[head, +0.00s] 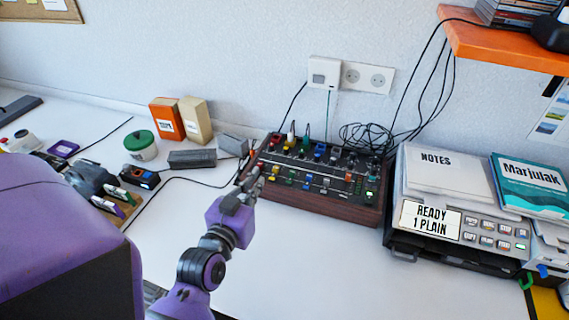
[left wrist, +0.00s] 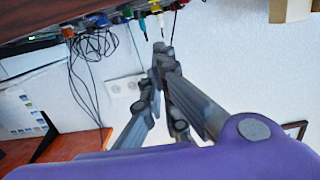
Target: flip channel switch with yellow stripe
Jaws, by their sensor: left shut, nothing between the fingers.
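The mixer (head: 310,203) has a dark panel, wooden sides and rows of coloured knobs and small switches. It stands on the white desk near the wall. A yellow stripe on one switch is too small to make out. My left gripper (head: 253,178) is shut and empty at the mixer's left end, its tips over or beside the near-left corner; I cannot tell if they touch. In the left wrist view the shut fingers (left wrist: 160,52) point toward the mixer's edge (left wrist: 50,40), with a white and a green plug beyond. My right gripper is not in view.
A device (head: 480,236) with a "READY 1 PLAIN" display stands right of the mixer. Black cables (head: 368,138) lie behind it. A grey box (head: 192,159), an orange box (head: 167,119) and a green-lidded tub (head: 140,145) stand left. The desk front is clear.

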